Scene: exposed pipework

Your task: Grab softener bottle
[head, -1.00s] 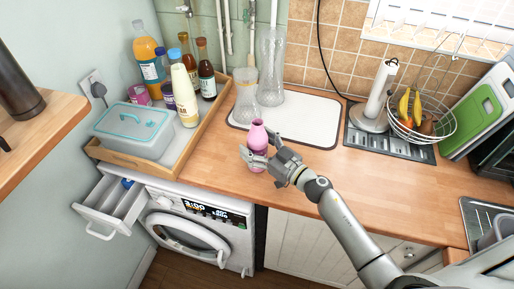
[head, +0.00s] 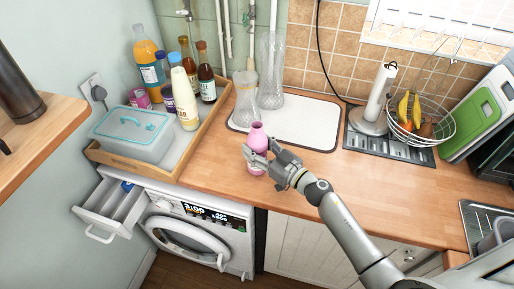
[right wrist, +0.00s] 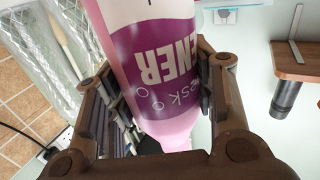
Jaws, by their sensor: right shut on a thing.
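The softener bottle (head: 257,137) is pink and stands upright at the front of the wooden counter, to the right of the wooden tray. My right gripper (head: 257,158) is shut on it, with the fingers around its lower body. In the right wrist view the softener bottle (right wrist: 160,75), with a purple label, fills the space between the two brown fingers of the right gripper (right wrist: 160,100). In the head view the fingers hide part of the bottle's lower half. My left gripper is not in view.
A wooden tray (head: 194,154) with several bottles and a lidded box (head: 131,134) stands to the left. Glass vases (head: 269,70) stand behind on a white mat (head: 300,124). A washing machine (head: 190,225) and open drawer (head: 112,208) are below.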

